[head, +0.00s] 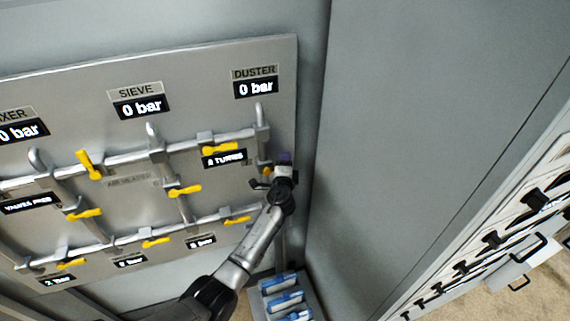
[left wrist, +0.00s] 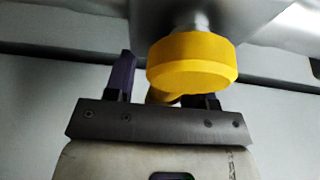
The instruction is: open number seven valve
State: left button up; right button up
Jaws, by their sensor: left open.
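A grey panel (head: 225,60) carries pipes with several yellow valve handles; I cannot read a number seven on any. My left gripper (head: 271,172) is at the panel's right edge, by a yellow valve (head: 267,171) that it mostly hides. In the left wrist view the valve's round yellow hub (left wrist: 192,62) is large and close. Part of its yellow handle shows between the fingers of my open left gripper (left wrist: 163,85). The right finger is mostly hidden behind the hub; I cannot tell whether the fingers touch the handle. My right gripper is out of view.
Displays labelled SIEVE (head: 138,106) and DUSTER (head: 256,87) read 0 bar. Another yellow handle (head: 220,149) is up and left of my gripper. A bin with blue items (head: 286,298) stands below. A large grey wall (head: 420,120) bounds the right side.

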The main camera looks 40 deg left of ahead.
pick_arm(q)
jog(key=shift+c, duration=0.3)
jog(key=c, duration=0.6)
grip_shut()
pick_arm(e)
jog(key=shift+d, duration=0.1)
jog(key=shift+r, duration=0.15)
